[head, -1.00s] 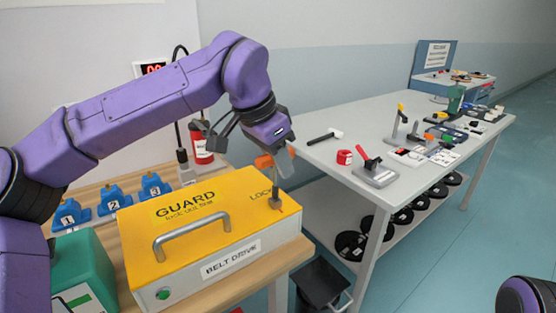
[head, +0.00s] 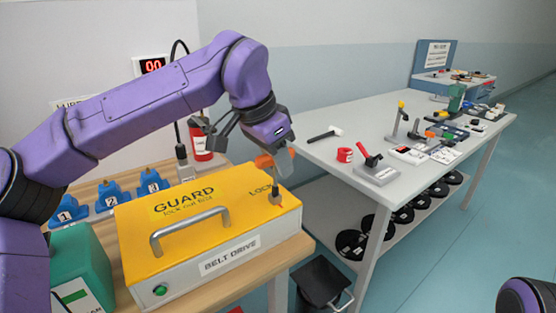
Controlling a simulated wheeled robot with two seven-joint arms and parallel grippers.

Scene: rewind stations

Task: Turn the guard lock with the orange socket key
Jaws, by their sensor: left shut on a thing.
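The yellow guard lock box (head: 215,230) stands on the wooden bench, with a grey handle on top and a "BELT DRIVE" label on its front. Its lock (head: 275,199) is at the top right, beside the printed word "LOCK", partly covered by the key. My left gripper (head: 275,155) is above that corner, shut on the orange socket key (head: 264,161). The orange handle shows at the jaws, and the dark shaft points down to the lock. I cannot tell how far the socket is seated on it. My right gripper is out of view.
Blue numbered blocks (head: 107,198) and a green container (head: 82,265) stand left of the box. A red cylinder (head: 201,142) is behind it. A grey table (head: 300,150) at right holds a hammer, red tape (head: 345,155) and other tools. A black bin (head: 318,284) stands below.

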